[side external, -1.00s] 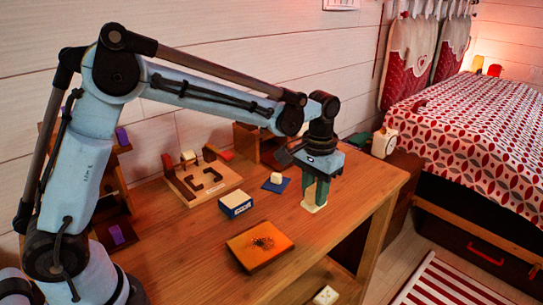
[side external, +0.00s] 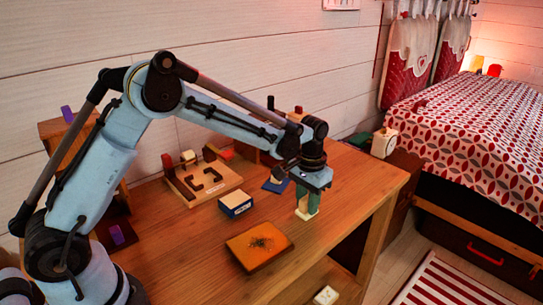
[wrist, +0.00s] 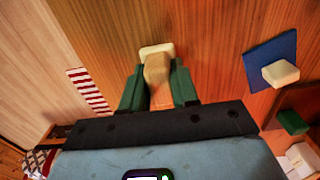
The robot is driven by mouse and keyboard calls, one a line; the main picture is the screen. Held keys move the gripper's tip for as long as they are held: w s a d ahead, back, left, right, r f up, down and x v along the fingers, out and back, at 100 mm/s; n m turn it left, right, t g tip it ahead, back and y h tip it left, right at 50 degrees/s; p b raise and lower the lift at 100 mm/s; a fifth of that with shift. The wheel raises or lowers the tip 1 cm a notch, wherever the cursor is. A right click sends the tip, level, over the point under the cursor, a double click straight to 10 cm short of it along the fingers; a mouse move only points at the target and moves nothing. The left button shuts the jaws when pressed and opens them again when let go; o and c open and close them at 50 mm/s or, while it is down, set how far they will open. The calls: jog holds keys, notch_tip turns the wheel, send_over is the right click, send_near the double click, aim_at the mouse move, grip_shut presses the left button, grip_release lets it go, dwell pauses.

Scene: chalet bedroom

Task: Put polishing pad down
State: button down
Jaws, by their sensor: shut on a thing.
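The polishing pad appears to be the cream block with a tan upper part (wrist: 157,68) between my fingers. My gripper (side external: 306,198) points down over the right part of the wooden table (side external: 330,218), shut on the pad. In the side external view the pad's pale lower edge (side external: 305,214) shows below the green fingers, at or just above the tabletop; I cannot tell whether it touches. In the wrist view my gripper (wrist: 158,92) has one green finger on each side of the pad. The fingers hide part of it.
A blue mat (side external: 268,187) with a cream block (wrist: 281,73) lies behind my gripper. A blue and white box (side external: 235,204), an orange square board (side external: 257,247) and a wooden board with dark shapes (side external: 190,184) are to the left. The table's right edge is near.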

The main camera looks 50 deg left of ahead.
jog(key=shift+f, duration=0.1)
jog(key=c, duration=0.8)
grip_release()
jog(key=shift+c, duration=0.2)
notch_tip(320, 180, up, 12)
jog(key=s+a+r+t, duration=0.2)
jog(key=s+r+t, duration=0.25)
jog(key=s, duration=0.55)
jog(key=s+a+f+t, duration=0.1)
jog(key=s+f, duration=0.3)
jog(key=s, duration=0.5)
jog(key=shift+a+t, duration=0.3)
jog(key=shift+t, duration=0.55)
